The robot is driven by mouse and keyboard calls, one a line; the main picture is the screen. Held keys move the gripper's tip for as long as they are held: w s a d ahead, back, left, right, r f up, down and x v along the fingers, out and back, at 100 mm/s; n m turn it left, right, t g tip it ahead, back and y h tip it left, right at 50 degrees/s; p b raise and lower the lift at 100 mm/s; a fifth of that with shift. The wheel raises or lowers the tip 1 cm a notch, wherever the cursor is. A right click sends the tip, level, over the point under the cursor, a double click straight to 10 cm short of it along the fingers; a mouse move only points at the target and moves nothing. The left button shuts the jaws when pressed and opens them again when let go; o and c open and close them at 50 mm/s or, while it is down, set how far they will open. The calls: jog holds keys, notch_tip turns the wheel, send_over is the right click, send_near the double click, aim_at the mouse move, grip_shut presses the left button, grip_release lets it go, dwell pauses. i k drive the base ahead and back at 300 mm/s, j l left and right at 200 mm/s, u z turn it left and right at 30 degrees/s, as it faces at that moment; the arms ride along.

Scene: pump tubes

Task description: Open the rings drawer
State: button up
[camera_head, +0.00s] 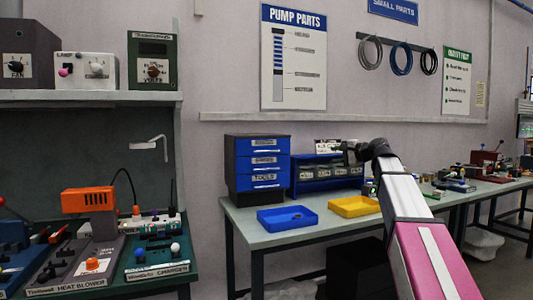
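A small drawer cabinet (231,185) with a dark body and blue drawer fronts stands at the left end of the grey workbench. Its blue drawers, upper (262,145), middle (262,162) and lower (264,181), look shut. Each has a pale label; the lower one seems to read "TOOLS". The others are too small to read surely, so I cannot tell which is the rings drawer. My gripper (350,152) is small and dark at the end of my white and pink arm. It appears right of the cabinet, in front of the blue bin rack, apart from the drawers. Its fingers are unclear.
A blue bin rack (308,173) with labelled bins stands right of the cabinet. A blue tray (287,225) and a yellow tray (354,207) lie on the workbench (247,228) in front. A green-topped bench (150,277) with an orange heat blower (90,201) stands at the left.

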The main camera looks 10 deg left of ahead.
aim_at(243, 148)
jog(key=i+j, duration=0.15)
jog(key=j, duration=0.15)
jog(key=i+j, duration=0.1)
jog(key=j, duration=0.2)
jog(key=i+j, duration=0.15)
jog(key=j, duration=0.15)
jog(key=i+j, duration=0.15)
jog(key=j, duration=0.2)
